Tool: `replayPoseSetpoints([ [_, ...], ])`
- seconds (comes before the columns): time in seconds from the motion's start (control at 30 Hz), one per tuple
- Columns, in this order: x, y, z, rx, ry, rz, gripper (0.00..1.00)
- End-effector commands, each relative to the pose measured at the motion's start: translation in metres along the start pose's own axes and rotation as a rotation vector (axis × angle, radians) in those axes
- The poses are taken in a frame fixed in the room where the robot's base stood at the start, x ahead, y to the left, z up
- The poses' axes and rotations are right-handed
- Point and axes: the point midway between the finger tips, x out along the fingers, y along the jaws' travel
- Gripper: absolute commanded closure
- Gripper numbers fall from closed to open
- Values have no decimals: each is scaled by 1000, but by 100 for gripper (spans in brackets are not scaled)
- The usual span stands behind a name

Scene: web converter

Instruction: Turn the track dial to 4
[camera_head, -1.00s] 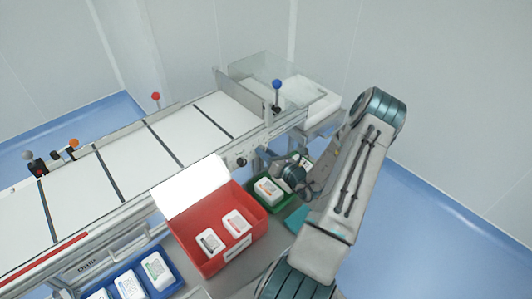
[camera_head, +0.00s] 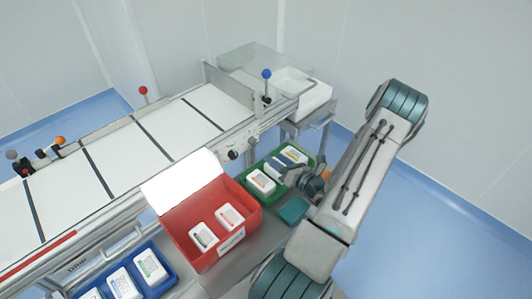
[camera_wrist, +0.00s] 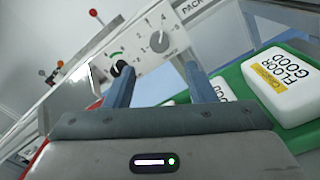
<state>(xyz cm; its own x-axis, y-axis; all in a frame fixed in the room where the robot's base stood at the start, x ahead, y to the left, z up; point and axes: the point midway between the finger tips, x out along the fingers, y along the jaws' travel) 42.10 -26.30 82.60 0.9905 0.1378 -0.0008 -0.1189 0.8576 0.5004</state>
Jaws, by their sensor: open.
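In the wrist view, a pale panel carries a grey round dial (camera_wrist: 158,42) with numbers printed around it; which number it points at is too small to tell. A black knob (camera_wrist: 122,68) with a green arc above it is at the panel's lower left. I cannot read which one is labelled track.
A green tray (camera_head: 250,197) with white packs stands below the panel, close to my gripper. A red box (camera_head: 180,240) with an open white lid and a blue tray (camera_head: 172,280) are to its left. The conveyor (camera_head: 115,165) runs behind them.

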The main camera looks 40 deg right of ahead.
Motion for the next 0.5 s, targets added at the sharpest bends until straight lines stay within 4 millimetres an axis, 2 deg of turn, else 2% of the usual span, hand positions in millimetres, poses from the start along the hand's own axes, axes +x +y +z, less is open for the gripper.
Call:
replayPoseSetpoints([
  [0.03,-10,-2,-1,1,-2,-4,50],
  [0.2,-31,-1,0,0,-1,-2,50],
  [0.5,-39,0,0,1,-1,0,50],
])
